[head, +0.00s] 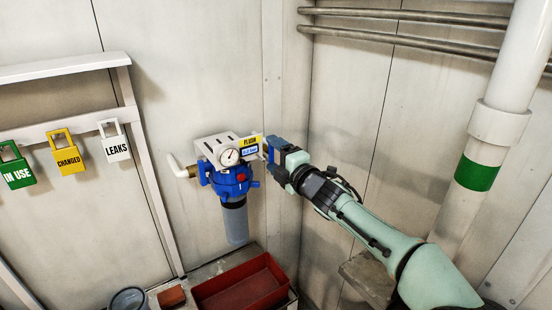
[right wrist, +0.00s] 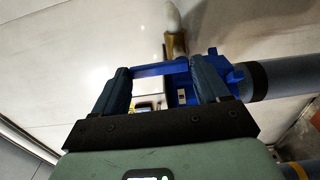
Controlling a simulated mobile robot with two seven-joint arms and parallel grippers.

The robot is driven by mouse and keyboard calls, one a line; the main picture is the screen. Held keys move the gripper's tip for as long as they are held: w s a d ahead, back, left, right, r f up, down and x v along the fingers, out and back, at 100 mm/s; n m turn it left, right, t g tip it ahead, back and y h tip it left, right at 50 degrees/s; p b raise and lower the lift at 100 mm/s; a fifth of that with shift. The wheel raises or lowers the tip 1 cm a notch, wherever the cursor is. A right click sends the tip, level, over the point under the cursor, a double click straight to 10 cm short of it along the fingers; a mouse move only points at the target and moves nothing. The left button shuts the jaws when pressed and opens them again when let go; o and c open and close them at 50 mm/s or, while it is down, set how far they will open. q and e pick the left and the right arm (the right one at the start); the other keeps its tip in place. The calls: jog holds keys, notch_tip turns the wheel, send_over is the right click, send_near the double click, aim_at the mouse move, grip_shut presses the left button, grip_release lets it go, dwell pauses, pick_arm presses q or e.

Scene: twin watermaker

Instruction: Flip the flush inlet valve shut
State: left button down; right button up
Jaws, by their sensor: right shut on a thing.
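The flush unit is a blue filter head (head: 230,180) on the back wall, with a round white gauge (head: 229,157) and a grey filter bowl (head: 235,222) below. A yellow "FLUSH" label (head: 250,142) sits at its upper right. My right gripper (head: 267,150) reaches in from the right and meets the unit beside this label. In the right wrist view, a blue bar (right wrist: 150,70), seemingly the flush inlet valve's handle, spans between its two fingers (right wrist: 161,76). The gripper is shut on it. The valve body is mostly hidden in the head view. My left gripper is not in view.
A white pipe (head: 181,168) enters the unit from the left. A red tray (head: 240,287) lies below. Green (head: 16,168), yellow (head: 66,152) and white (head: 114,141) tags hang at left. A large white pipe (head: 500,110) with a green band stands at right.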

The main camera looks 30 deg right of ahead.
jog(key=shift+r, duration=0.35)
jog(key=o, duration=1)
jog(key=shift+f, duration=0.15)
jog(key=shift+s, duration=0.1)
jog(key=shift+s+f, duration=0.1)
jog(key=shift+s, duration=0.15)
jog(key=s, duration=0.4)
jog(key=s+b, duration=0.1)
jog(key=s, duration=0.3)
jog(key=s+d, duration=0.1)
jog(key=s, duration=0.3)
jog(key=shift+s, duration=0.4)
